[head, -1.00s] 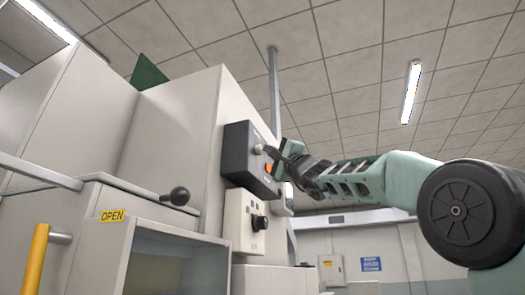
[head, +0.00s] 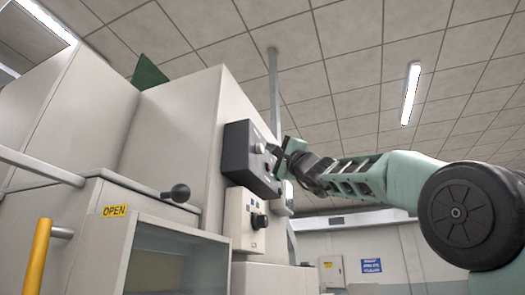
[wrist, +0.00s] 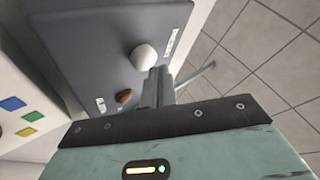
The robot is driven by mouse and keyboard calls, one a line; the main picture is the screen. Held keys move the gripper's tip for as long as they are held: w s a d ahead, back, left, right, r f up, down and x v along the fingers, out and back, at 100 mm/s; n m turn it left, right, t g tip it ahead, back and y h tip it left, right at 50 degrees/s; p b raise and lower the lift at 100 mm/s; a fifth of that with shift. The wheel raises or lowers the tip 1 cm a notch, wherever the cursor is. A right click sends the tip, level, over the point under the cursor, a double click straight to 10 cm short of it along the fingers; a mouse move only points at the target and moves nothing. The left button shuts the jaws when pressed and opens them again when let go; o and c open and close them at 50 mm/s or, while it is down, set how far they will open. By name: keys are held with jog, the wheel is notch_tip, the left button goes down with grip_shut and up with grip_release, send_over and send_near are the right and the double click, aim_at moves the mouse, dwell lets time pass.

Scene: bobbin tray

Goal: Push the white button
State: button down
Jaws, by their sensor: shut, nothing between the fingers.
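The white button (head: 259,149) is a small round knob on the dark grey control box (head: 240,150) on the machine's side. In the wrist view the white button (wrist: 143,57) is fully visible on the dark panel (wrist: 85,45). My gripper (head: 278,149) is just right of the box in the head view. In the wrist view my gripper (wrist: 158,75) is shut and empty, its fingertips close to the lower right of the button. I cannot tell whether they touch it.
A brownish-orange button (wrist: 123,97) sits below the white one on the same panel. A pale box with a black knob (head: 259,221) is mounted below. Open room lies to the right.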

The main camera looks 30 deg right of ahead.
jog(key=shift+s+d, duration=0.15)
jog(key=shift+s, duration=0.1)
jog(key=shift+s+d+b, duration=0.5)
jog(key=shift+s+d, duration=0.3)
jog(key=shift+s, duration=0.2)
jog(key=shift+s+d+b, duration=0.45)
jog(key=shift+s+d, duration=0.3)
jog(key=shift+s, duration=0.25)
